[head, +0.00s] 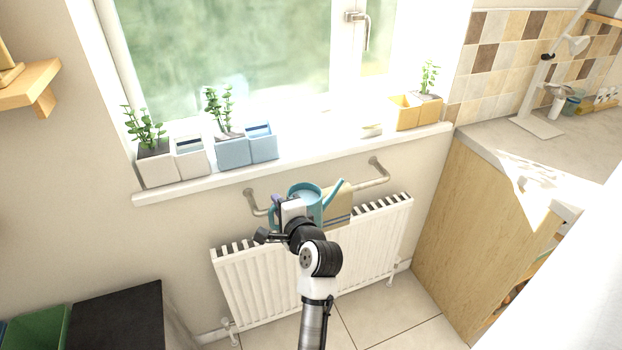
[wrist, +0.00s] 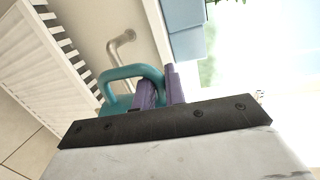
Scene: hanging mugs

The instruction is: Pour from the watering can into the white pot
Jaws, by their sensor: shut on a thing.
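The teal watering can (head: 306,199) is held upright in front of the window wall, above the radiator and below the sill. Its spout points up to the right. My gripper (head: 281,207) is shut on the can's handle on its left side. In the wrist view the purple fingers (wrist: 160,90) close around the teal handle (wrist: 133,73). The white pot (head: 157,164) stands at the left end of the sill with a green plant in it, joined to a second white box (head: 191,157). The can is right of and lower than this pot.
A blue planter (head: 233,151) and a yellow planter (head: 405,113) stand on the window sill (head: 330,147). A rail (head: 373,178) with a towel and a radiator (head: 260,287) are close to the can. A wooden shelf (head: 30,84) is at upper left.

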